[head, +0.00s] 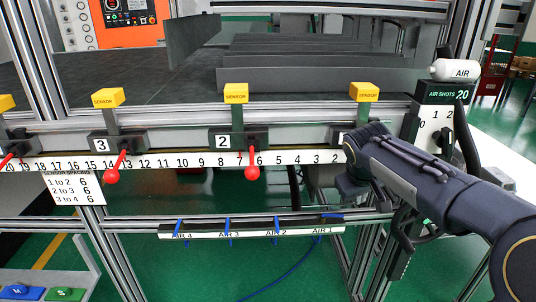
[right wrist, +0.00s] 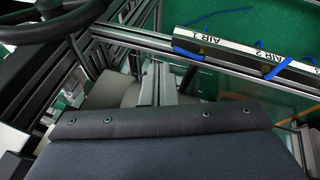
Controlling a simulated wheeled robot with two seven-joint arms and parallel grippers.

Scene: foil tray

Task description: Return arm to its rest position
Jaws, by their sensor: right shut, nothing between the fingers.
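My right arm comes in from the right edge in the head view, in front of the frame. Its dark gripper (head: 352,188) is at the arm's end, by the right end of the number ruler (head: 200,161) and over the sensor 1 bracket. The gripper is shut and holds nothing; its fingertips are hard to make out. My left gripper is not in view. In the right wrist view a broad dark panel with several rivets fills the lower part; I cannot tell if it is part of me.
Yellow sensor blocks (head: 236,93) stand along the rail, with red-knobbed levers (head: 252,172) below. The AIR SHOTS box (head: 441,108) stands close above my right arm. The AIR label bar (head: 250,230) with blue hoses lies lower; it also shows in the right wrist view (right wrist: 235,50). Green floor shows below.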

